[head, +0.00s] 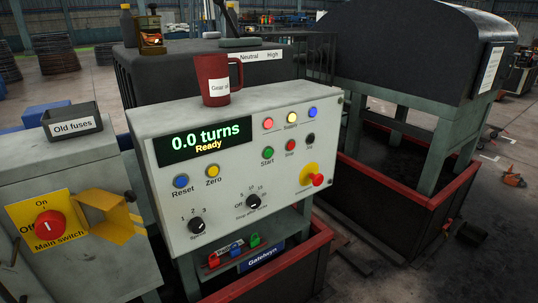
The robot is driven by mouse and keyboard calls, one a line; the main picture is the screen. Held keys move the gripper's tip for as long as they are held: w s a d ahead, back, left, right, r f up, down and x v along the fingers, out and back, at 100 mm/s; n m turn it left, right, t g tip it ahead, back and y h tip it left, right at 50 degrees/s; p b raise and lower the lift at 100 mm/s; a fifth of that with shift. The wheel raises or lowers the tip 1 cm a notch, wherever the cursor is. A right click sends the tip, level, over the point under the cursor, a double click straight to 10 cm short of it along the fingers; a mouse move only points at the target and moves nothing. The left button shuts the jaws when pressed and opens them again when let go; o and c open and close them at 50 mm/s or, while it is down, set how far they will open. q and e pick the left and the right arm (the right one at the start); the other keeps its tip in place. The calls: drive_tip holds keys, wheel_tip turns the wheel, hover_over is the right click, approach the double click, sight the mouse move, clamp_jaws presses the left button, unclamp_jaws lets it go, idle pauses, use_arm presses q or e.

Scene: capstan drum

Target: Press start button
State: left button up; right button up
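The green start button (267,153), labelled "Start", sits near the middle of the grey control panel (224,219). A red stop button (290,145) and a small black button or knob (310,138) sit to its right. The display (204,140) above left reads "0.0 turns" and "Ready". A blue Reset button (180,181) and a yellow Zero button (213,171) lie to the left. Neither of my grippers shows in the head view.
A red mug (214,80) stands on top of the panel box. A red emergency knob (318,180) sticks out at the right. The main switch (49,224) and a yellow bracket (102,214) are at left. Red-rimmed bins (390,206) stand behind and right.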

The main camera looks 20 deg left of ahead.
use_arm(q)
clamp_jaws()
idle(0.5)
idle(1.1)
